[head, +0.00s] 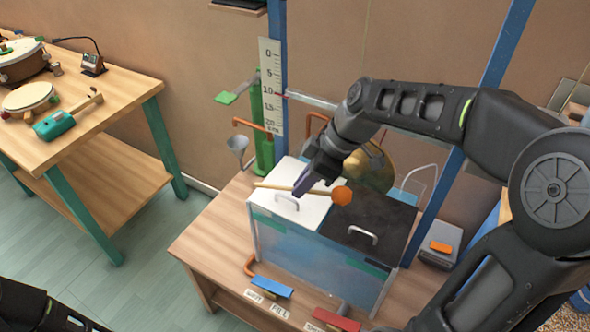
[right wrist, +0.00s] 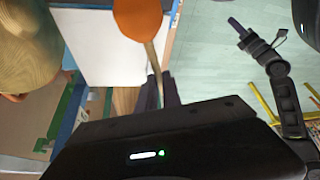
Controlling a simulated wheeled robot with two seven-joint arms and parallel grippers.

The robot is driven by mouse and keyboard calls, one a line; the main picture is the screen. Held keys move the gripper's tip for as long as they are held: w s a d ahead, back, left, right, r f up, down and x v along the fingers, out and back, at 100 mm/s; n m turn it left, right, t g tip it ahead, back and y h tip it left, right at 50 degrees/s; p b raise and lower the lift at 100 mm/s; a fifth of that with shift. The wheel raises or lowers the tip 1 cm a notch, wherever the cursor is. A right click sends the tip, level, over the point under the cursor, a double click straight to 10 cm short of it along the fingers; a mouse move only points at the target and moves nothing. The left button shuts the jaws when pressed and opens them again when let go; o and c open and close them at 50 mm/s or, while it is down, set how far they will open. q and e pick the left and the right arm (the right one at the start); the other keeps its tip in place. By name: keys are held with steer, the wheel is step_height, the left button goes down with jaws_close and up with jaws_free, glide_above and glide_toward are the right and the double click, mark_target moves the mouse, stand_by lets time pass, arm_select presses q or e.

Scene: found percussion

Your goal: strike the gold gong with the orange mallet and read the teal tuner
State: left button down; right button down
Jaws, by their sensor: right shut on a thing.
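The gold gong (head: 372,168) hangs behind the tank, partly hidden by my right arm. My right gripper (head: 303,184) is shut on the handle of the orange mallet (head: 342,195), above the tank's white lid. The mallet's round head points right, in front of the gong and apart from it as far as I can tell. In the right wrist view the mallet head (right wrist: 137,18) is beyond my fingers. My left gripper (right wrist: 237,27) shows small in the right wrist view.
The tank (head: 315,255) stands on a wooden table, with white and black handled lids. Drums (head: 28,97) and a small display device (head: 92,64) are on the left table. A green cylinder, funnel and scale strip (head: 271,90) stand behind the tank. Floor between tables is clear.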

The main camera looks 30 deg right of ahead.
steer(key=shift+s+r, duration=0.1)
steer(key=shift+s, duration=0.1)
steer(key=shift+w+f+b, duration=0.1)
steer(key=shift+f+b, duration=0.1)
steer(key=shift+b, duration=0.15)
steer(key=shift+w+d+r+p, duration=0.15)
steer(key=shift+w+d, duration=0.3)
steer(key=shift+d, duration=0.25)
steer(key=shift+w+d+f+p, duration=0.1)
steer(key=shift+w+d+p, duration=0.05)
steer(key=shift+w+d, duration=0.45)
steer(key=shift+w+d+r+p, duration=0.15)
steer(key=shift+w+d, duration=0.2)
steer(key=shift+d, duration=0.4)
steer(key=w+d+p, duration=0.2)
steer(key=w+d, duration=0.1)
steer(key=d, duration=0.2)
steer(key=s+a+b, duration=0.3)
steer(key=a, duration=0.2)
steer(key=shift+s+a+b, duration=0.15)
steer(key=shift+a+b, duration=0.1)
steer(key=shift+b, duration=0.05)
steer(key=shift+f, duration=0.1)
